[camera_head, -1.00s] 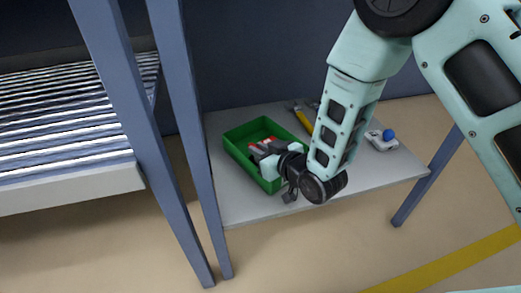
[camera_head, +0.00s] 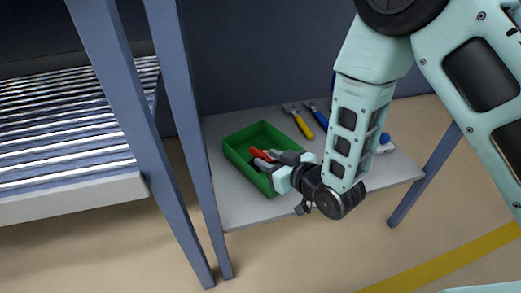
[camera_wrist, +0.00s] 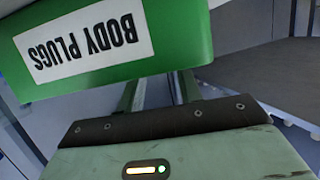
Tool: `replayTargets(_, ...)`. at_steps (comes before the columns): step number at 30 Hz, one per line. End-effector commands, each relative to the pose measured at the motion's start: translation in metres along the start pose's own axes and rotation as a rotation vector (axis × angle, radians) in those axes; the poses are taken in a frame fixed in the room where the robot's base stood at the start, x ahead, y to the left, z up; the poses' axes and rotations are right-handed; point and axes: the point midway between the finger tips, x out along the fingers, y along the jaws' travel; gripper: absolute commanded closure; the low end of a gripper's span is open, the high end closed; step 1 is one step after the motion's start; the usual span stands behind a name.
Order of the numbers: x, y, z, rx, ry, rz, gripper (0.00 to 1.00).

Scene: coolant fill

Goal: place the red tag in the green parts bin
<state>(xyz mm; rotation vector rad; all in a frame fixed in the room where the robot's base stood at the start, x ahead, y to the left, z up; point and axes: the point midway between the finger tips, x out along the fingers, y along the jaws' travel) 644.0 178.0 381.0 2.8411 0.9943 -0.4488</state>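The green parts bin (camera_head: 232,158) stands on the grey shelf in the head view. The wrist view shows its wall close up (camera_wrist: 180,50), with an upside-down "BODY PLUGS" label. A red piece, apparently the red tag (camera_head: 256,152), shows inside the bin, by my fingertips; its exact contact with them is unclear. My gripper (camera_head: 274,159) reaches over the bin's right side. Its two fingers look apart, with a gap between them in the wrist view, where the bin wall hides their tips.
Yellow-handled pliers (camera_head: 303,124) and a blue-handled tool (camera_head: 319,116) lie behind the bin on the grey shelf (camera_head: 235,208). A white device with a blue knob (camera_head: 385,140) is partly hidden by my arm. Blue posts (camera_head: 186,120) stand left of the bin.

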Motion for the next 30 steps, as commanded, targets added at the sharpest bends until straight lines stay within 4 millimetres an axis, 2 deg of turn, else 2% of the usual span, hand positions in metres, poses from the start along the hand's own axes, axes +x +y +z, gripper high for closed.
replayTargets(1, -0.014, 0.000, -0.004, 0.002, -0.004, 0.000, 0.65)
replayTargets(6, -0.047, 0.000, -0.004, 0.002, 0.000, 0.000, 0.65)
replayTargets(12, -0.069, 0.000, -0.003, 0.002, 0.004, -0.001, 0.65)
replayTargets(23, -0.072, -0.002, -0.009, 0.006, -0.041, -0.003, 0.65)
replayTargets(27, -0.072, -0.008, -0.018, 0.017, -0.169, -0.010, 0.65)
replayTargets(30, -0.080, -0.014, -0.026, 0.028, -0.291, -0.016, 0.65)
